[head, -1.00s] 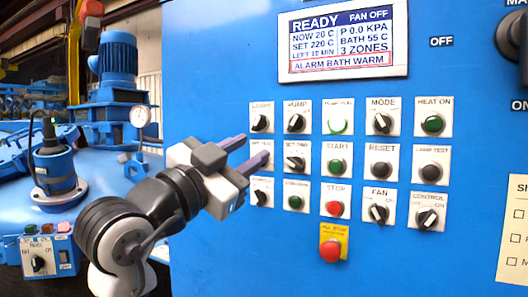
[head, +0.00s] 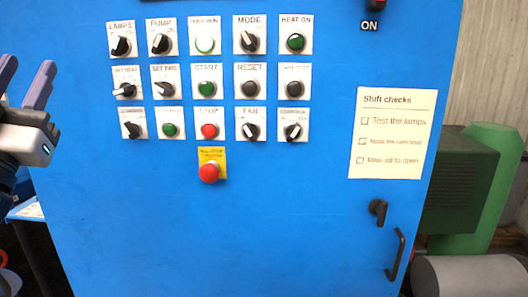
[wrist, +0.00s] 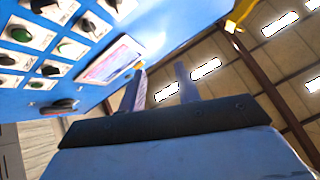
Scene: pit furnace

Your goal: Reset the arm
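My gripper (head: 26,82) is at the left edge of the head view, its two purple-grey fingers apart and pointing up, with nothing between them. It stands clear to the left of the rows of knobs and buttons on the blue control cabinet (head: 270,230). In the wrist view my gripper (wrist: 160,84) also shows its fingers apart and empty, pointing toward the ceiling. The cabinet panel (wrist: 85,75) lies to its left there, tilted. Most of my arm is outside the head view.
The red stop button (head: 209,172) sits below the knobs on a yellow plate. A Shift checks sheet (head: 392,135), a black knob (head: 378,211) and a door handle (head: 396,254) are on the right. A green machine (head: 465,190) stands beyond the cabinet's right edge.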

